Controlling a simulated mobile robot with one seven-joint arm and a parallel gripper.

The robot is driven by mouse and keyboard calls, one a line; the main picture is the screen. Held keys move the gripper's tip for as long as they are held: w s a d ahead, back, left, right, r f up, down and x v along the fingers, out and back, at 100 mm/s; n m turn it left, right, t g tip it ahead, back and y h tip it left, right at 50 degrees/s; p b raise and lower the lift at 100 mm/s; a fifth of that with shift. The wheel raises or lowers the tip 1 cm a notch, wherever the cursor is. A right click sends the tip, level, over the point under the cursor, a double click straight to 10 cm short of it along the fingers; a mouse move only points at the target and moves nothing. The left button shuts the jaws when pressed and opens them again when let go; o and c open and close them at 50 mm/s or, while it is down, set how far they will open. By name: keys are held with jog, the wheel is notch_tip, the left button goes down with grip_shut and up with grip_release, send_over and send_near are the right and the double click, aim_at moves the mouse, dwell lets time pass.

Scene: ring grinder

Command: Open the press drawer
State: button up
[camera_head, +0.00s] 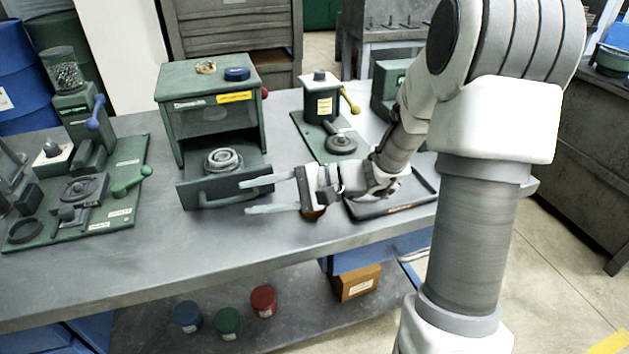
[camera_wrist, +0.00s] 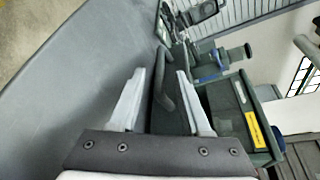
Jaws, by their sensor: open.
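The green press (camera_head: 209,105) stands on the grey workbench, with a yellow label on its upper front. Its drawer (camera_head: 190,197) stands out from the front at the bottom, and a round grey ringed piece (camera_head: 222,160) sits in it. A bar handle (camera_head: 222,199) runs along the drawer front. My gripper (camera_head: 245,197) is open in front of the drawer's right part, fingers pointing left. In the wrist view the dark handle (camera_wrist: 164,97) shows between the two fingers of my gripper (camera_wrist: 160,73). I cannot tell whether either finger touches it.
A green board with a grinder (camera_head: 68,105) and levers stands on the left. Another small machine (camera_head: 321,98) with a yellow-knobbed lever stands behind my arm. A dark tray (camera_head: 425,190) lies under my forearm. The bench (camera_head: 130,262) is clear in front of the drawer.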

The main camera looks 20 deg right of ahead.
jog(key=p+v, duration=0.1)
jog(key=v, duration=1.1)
jog(key=shift+a, duration=0.1)
